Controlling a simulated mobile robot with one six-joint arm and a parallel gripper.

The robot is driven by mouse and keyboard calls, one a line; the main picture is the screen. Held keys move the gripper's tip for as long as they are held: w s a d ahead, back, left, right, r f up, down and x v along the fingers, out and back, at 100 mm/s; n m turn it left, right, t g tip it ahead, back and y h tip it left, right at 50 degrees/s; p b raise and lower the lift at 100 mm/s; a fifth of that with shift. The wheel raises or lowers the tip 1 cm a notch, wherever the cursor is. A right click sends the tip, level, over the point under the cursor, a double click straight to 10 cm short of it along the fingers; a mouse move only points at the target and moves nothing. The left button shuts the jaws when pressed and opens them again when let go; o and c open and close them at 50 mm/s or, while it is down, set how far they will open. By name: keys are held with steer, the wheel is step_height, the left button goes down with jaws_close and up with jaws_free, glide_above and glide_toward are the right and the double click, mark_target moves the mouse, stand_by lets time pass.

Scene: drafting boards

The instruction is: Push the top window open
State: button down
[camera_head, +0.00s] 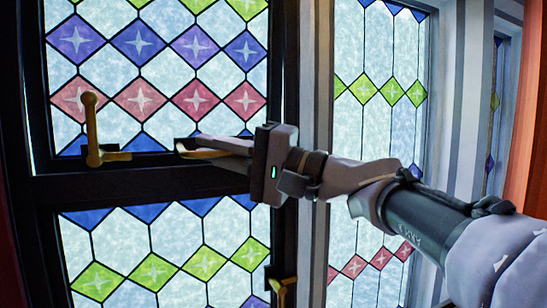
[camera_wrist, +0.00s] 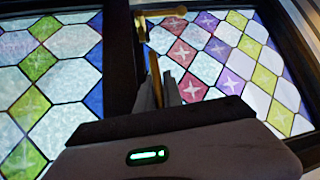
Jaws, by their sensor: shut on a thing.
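The top window (camera_head: 165,62) has leaded glass with blue, purple and red diamonds in a dark frame; it also shows at right in the wrist view (camera_wrist: 230,60). It looks flush with its frame. A brass handle (camera_head: 93,130) stands upright at its lower left; brass also shows at the top of the wrist view (camera_wrist: 143,28). My gripper (camera_head: 185,150) is at the window's lower edge, right of that handle and apart from its upright part. Its fingers (camera_wrist: 167,95) are shut on a slim brass bar (camera_wrist: 155,72). Where the bar attaches is unclear.
A lower window (camera_head: 165,262) with green diamonds sits below the dark crossbar (camera_head: 140,183). Another brass handle (camera_head: 283,287) is at its right edge. More stained glass (camera_head: 375,90) stands to the right, behind my arm. An orange-brown surface (camera_head: 525,150) borders the far right.

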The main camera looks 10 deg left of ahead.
steer(key=shift+w+a+f, duration=0.1)
steer(key=shift+w+a, duration=0.2)
steer(key=shift+w, duration=0.2)
steer(key=shift+w+a+f, duration=0.1)
steer(key=shift+w+a, duration=0.2)
steer(key=shift+w, duration=0.2)
steer(key=c, duration=1.5)
jaws_free()
steer(key=shift+s, duration=0.1)
steer(key=shift+d, duration=0.1)
steer(key=b+v, duration=0.2)
steer(key=v, duration=0.3)
steer(key=b+v, duration=0.2)
steer(key=v, duration=0.4)
steer(key=b+v, duration=0.2)
steer(key=v, duration=0.4)
steer(key=shift+d+f+b, duration=0.1)
steer(key=shift+f+b, duration=0.2)
steer(key=shift+b, duration=0.1)
